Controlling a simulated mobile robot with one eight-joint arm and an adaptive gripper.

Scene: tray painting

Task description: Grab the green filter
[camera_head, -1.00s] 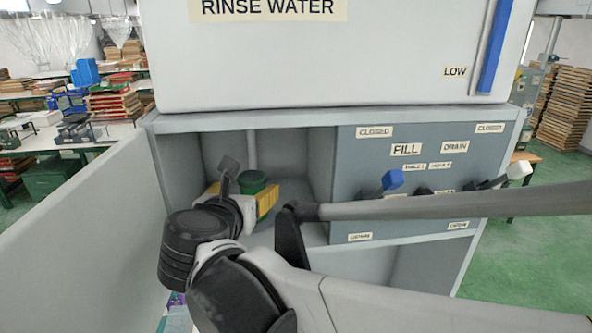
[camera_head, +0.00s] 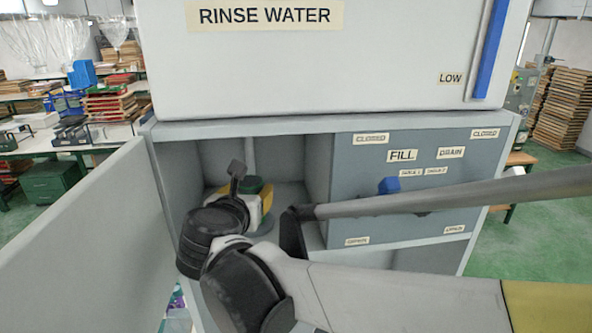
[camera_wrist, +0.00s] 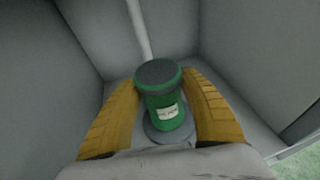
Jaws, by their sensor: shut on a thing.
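The green filter (camera_wrist: 163,103) is a green cylinder with a dark cap and a pale label. It stands upright on a round grey base inside the open compartment. In the head view only a small part of the filter (camera_head: 251,184) shows behind my wrist. My gripper (camera_wrist: 162,92) has its yellow fingers on both sides of the filter, shut on it. In the head view my gripper (camera_head: 262,193) is mostly hidden by my own arm.
A vertical pale pipe (camera_wrist: 139,30) rises behind the filter. Grey compartment walls stand close on both sides. An open door panel (camera_head: 90,240) is at the left. To the right is a panel with FILL and DRAIN labels and a blue handle (camera_head: 388,186). The RINSE WATER tank (camera_head: 330,70) sits above.

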